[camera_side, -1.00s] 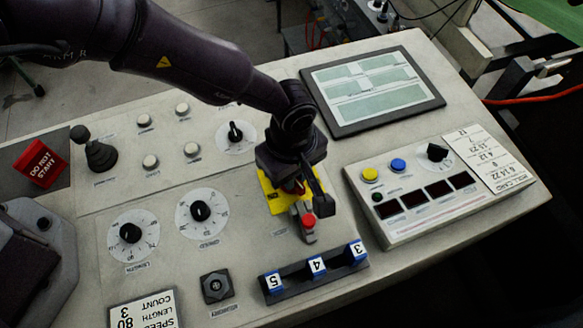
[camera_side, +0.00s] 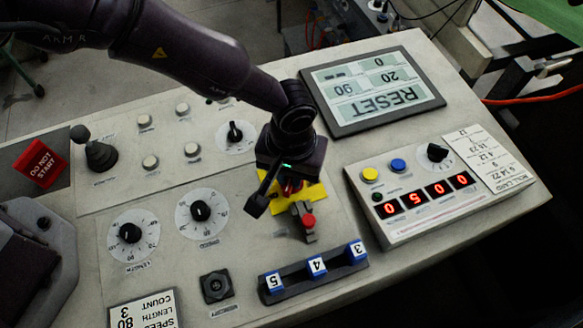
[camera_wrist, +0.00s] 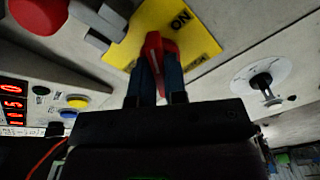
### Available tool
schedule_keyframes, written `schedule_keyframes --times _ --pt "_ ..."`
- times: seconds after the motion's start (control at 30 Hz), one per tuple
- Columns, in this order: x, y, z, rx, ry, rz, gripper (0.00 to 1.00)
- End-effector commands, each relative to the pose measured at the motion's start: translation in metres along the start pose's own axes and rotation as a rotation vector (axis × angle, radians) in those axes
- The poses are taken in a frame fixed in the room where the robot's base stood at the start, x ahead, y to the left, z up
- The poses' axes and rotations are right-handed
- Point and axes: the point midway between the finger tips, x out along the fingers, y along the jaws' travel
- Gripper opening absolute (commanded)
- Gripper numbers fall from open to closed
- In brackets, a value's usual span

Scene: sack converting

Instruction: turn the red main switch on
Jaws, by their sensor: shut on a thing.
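The red main switch (camera_wrist: 153,55) sits on a yellow plate (camera_wrist: 197,40) marked ON. My gripper (camera_wrist: 158,75) is shut on the red switch handle, one finger on each side, as the wrist view shows. In the side view my gripper (camera_side: 290,185) is over the yellow plate (camera_side: 315,192) and hides most of the switch. The handle's end points towards the ON corner in the wrist view. The screen (camera_side: 375,90) is lit and reads RESET, 20, 90 and 0. The counter display (camera_side: 425,195) shows red digits.
A rack with blue number blocks (camera_side: 316,267) lies nearer the front edge. Dials (camera_side: 200,211) are to the left. A box with yellow and blue buttons (camera_side: 398,165) is to the right.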

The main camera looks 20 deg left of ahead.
Motion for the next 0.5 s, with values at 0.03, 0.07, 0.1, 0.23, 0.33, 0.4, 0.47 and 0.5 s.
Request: schedule_keyframes --times 0.03,0.07,0.1,0.23,0.33,0.4,0.47,0.5 --pt "-0.0007 -0.0005 -0.0008 0.028 0.0 -0.001 0.0" --pt "-0.0007 -0.0005 -0.0008 0.044 0.0 -0.001 0.0" --pt "-0.0007 -0.0005 -0.0008 0.065 0.0 0.0 0.0" --pt "-0.0007 -0.0003 -0.0007 0.117 0.0 0.0 0.0" --pt "-0.0007 -0.0004 -0.0007 0.143 0.0 0.0 0.0" --pt "-0.0007 -0.0003 -0.0007 0.157 0.0 -0.001 0.0" --pt "-0.0007 -0.0004 -0.0008 0.164 0.0 -0.001 0.0" --pt "-0.0007 -0.0004 -0.0008 0.167 0.0 -0.001 0.0"
